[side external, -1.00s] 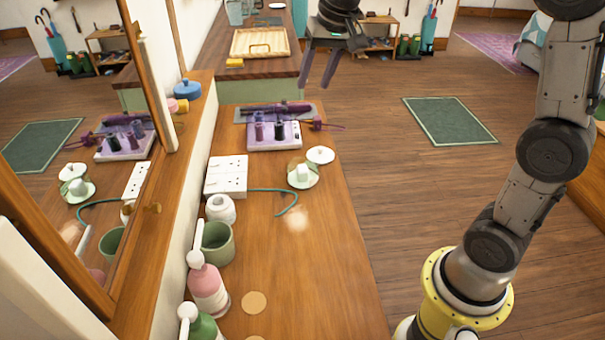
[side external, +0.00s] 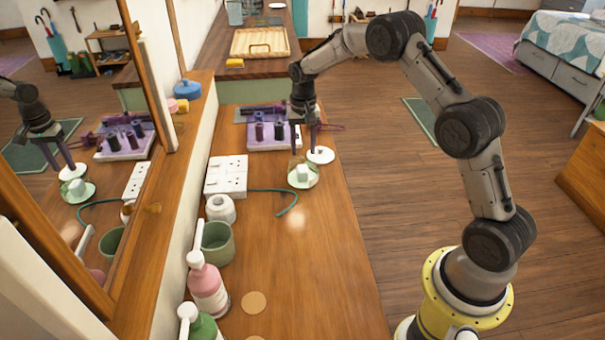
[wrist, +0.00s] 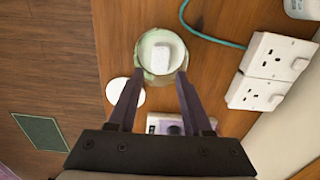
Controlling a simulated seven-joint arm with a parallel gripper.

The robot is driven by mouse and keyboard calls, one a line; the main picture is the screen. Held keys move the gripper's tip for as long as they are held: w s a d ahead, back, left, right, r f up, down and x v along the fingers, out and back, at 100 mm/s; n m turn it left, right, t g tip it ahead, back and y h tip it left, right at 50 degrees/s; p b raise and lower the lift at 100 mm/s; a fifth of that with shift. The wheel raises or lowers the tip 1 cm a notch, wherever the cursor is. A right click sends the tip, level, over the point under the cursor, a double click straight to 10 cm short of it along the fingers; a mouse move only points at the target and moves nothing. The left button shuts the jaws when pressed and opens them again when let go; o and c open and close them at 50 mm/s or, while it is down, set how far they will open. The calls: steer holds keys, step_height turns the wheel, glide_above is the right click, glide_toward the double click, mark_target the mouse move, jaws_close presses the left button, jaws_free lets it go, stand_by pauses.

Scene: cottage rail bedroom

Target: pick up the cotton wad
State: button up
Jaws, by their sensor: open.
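The white cotton wad (side external: 302,172) sits in a small round greenish glass dish (side external: 303,184) on the wooden counter. In the wrist view the wad (wrist: 162,57) is a pale rounded block inside the dish (wrist: 143,48), centred ahead of my fingertips. My gripper (side external: 303,150) is open and empty, pointing down just behind the dish in the side view. In the wrist view my gripper (wrist: 160,74) has one finger on each side of the near dish rim. I cannot tell its exact height above the dish.
A round white lid (side external: 321,156) lies beside the dish. A white socket block (side external: 226,177), green cable (side external: 284,192), white jar (side external: 221,208), green cup (side external: 217,243) and pink pump bottle (side external: 208,287) stand left and front. A purple-topped rack (side external: 273,137) is behind. The front right counter is clear.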

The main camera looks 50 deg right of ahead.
mark_target(302, 168)
step_height(302, 168, down, 8)
steer(key=shift+w+f, duration=0.15)
steer(key=shift+f, duration=0.05)
jaws_close()
stand_by(0.5)
